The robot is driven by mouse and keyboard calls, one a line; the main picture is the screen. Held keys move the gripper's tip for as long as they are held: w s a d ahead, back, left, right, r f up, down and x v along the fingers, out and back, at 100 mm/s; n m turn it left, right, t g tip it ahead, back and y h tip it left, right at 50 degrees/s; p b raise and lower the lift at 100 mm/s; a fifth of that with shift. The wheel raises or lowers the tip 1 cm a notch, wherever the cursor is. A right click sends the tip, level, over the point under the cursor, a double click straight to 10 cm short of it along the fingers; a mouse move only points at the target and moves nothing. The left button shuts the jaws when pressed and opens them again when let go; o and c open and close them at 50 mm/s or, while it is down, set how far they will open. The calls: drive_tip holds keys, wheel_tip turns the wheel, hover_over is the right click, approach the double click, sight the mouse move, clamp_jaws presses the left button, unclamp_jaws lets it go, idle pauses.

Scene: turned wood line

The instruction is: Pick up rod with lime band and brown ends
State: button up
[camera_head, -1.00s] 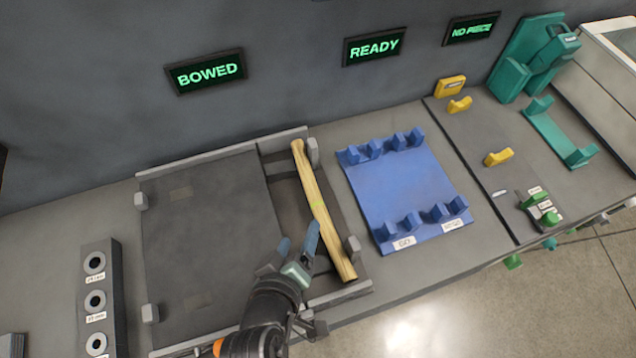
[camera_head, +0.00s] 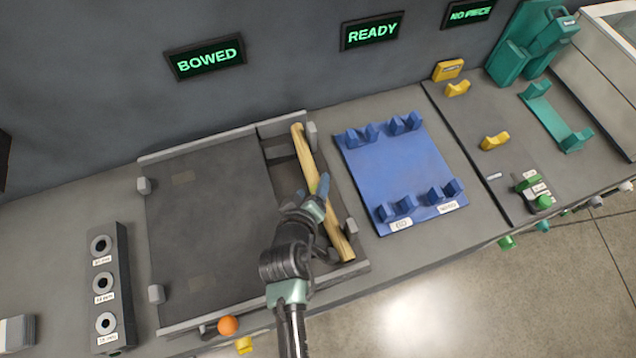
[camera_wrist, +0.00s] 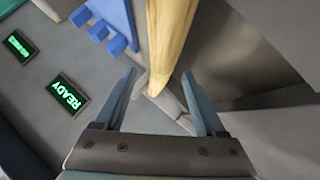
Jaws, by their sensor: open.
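A long pale wooden rod (camera_head: 308,165) lies in the slot at the right side of the dark tray (camera_head: 205,235).
A blue rack (camera_head: 400,175) with several cradles stands close to the right of the tray. Grey stops, such as one beside the rod (camera_head: 312,135), edge the tray. A holed gauge block (camera_head: 112,285) is at the left.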

drive_tip(key=shift+x, duration=0.8)
clamp_jaws()
